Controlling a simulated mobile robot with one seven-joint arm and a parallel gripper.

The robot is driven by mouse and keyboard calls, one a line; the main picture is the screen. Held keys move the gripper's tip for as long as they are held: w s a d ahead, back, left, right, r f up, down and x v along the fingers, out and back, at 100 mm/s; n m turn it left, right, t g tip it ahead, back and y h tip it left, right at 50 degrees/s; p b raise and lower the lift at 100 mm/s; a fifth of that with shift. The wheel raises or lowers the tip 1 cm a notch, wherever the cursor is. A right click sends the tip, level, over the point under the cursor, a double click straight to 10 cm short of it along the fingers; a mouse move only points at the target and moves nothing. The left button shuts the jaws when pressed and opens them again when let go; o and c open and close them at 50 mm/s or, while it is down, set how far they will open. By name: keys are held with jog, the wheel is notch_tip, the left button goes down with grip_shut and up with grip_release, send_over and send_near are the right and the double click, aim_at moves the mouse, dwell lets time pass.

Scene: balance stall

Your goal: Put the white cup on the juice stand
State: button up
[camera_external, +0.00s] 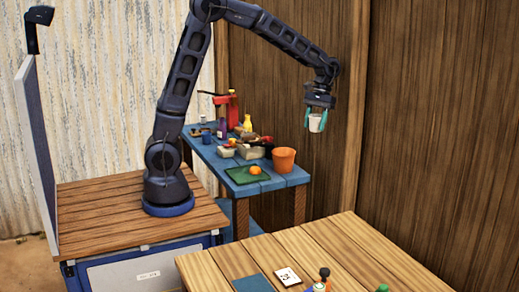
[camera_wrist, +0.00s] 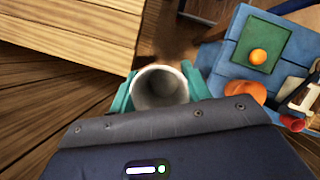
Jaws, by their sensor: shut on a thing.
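The white cup (camera_external: 316,125) hangs upright between the teal fingers of my gripper (camera_external: 315,116), which is shut on it. In the wrist view my gripper (camera_wrist: 159,92) has one finger on each side of the cup (camera_wrist: 161,88), and I look into its open, empty-looking mouth. The cup is in the air, in front of the brown plank wall and to the right of the blue table (camera_external: 213,156). No stand is clearly marked as the juice stand; the blue table, with bottles and an orange on it, may be it.
The blue table carries a green tray (camera_external: 239,178) with an orange (camera_external: 255,170), an orange bucket (camera_external: 284,159), a yellow bottle (camera_external: 248,123) and a red device (camera_external: 232,103).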

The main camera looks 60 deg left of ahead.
jog(key=s+d+r+m+y, duration=0.1)
jog(key=s+d+m, duration=0.2)
jog(key=d, duration=0.9)
jog(key=s+d+r+m+y, duration=0.2)
jog(key=d+m, duration=0.4)
jog(key=d, duration=0.6)
jog(key=s+d+r+m+y, duration=0.1)
jog(key=s+d+m, duration=0.3)
jog(key=d, duration=0.9)
jog(key=shift+s+r+m+y, duration=0.3)
jog(key=shift+s+r+y, duration=0.1)
jog(key=shift+s, duration=0.1)
jog(key=shift+d, duration=0.1)
